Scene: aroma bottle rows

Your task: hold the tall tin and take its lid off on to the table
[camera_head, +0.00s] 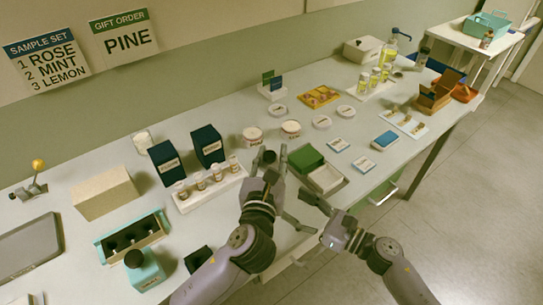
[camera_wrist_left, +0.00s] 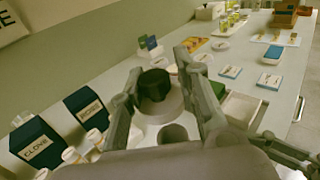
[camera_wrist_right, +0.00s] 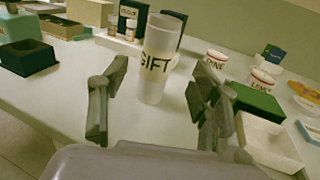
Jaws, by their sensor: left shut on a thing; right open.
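The tall tin (camera_wrist_right: 155,62) is a pale cylinder marked GIFT. It stands upright on the table in the right wrist view, with no lid seen on top. In the head view my left gripper (camera_head: 272,158) covers its place. The left gripper (camera_wrist_left: 160,80) is shut on what looks like the lid (camera_wrist_left: 158,102), a pale disc with a black knob. A grey round shape below it may be the tin's mouth. My right gripper (camera_head: 312,212) is open and empty. Its fingers (camera_wrist_right: 150,105) are spread in front of the tin, apart from it.
Two round tins, one marked PINE (camera_head: 253,134), stand behind. A green box (camera_head: 306,158) with a white tray lies right of my left gripper. Left are a white rack of bottles (camera_head: 236,180) and dark boxes (camera_head: 207,146). Bare table shows around the tin.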

